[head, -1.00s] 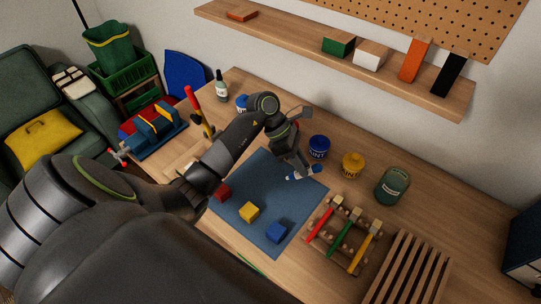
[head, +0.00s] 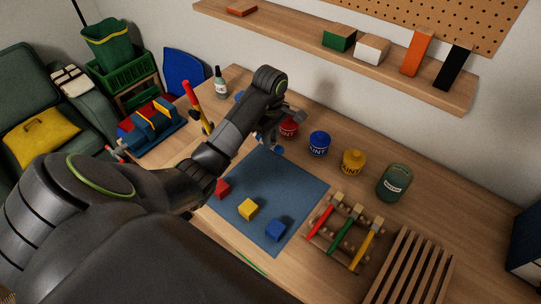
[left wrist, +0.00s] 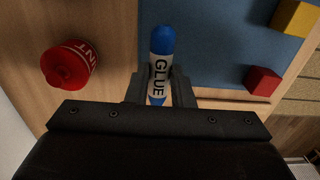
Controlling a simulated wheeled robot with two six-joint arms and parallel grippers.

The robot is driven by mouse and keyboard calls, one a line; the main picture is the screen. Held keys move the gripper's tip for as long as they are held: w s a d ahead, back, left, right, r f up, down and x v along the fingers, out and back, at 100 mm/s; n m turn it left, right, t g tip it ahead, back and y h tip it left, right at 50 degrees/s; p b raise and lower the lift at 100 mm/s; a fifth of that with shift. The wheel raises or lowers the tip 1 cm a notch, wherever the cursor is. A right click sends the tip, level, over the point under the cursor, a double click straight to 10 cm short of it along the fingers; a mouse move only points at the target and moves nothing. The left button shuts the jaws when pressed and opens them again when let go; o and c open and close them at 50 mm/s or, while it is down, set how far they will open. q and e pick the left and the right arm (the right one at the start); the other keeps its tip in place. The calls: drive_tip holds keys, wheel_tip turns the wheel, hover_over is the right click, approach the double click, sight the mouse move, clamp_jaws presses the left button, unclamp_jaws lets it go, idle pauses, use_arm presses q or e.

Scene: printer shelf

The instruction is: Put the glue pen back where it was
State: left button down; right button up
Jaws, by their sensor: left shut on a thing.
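The glue pen (left wrist: 159,70) is white with blue ends and the word GLUE. It is between the fingers of my left gripper (left wrist: 160,92), which is shut on it. In the head view my left gripper (head: 268,138) is over the far left part of the blue mat, near the red paint pot. The pen is mostly hidden there behind the gripper; a small blue end (head: 278,149) shows. I cannot tell whether the pen touches the surface. My right gripper is not in view.
Red (head: 289,128), blue (head: 319,144) and yellow (head: 353,161) paint pots stand behind the blue mat (head: 295,190). Small blocks lie on its near side. A brush rack (head: 345,233) and a green jar (head: 394,183) are at right. A bottle (head: 220,86) stands at back left.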

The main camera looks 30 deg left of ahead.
use_arm(q)
drive_tip(key=shift+f+b, duration=1.3)
drive_tip(key=shift+f, duration=0.55)
drive_tip(key=shift+f+b, duration=0.5)
drive_tip(key=shift+f, duration=0.7)
drive_tip(key=shift+f, duration=0.1)
drive_tip(key=c, duration=1.3)
unclamp_jaws()
drive_tip(key=shift+o, duration=0.2)
wheel_tip(320, 180, up, 12)
drive_tip(key=p, duration=1)
drive_tip(key=shift+p, duration=0.3)
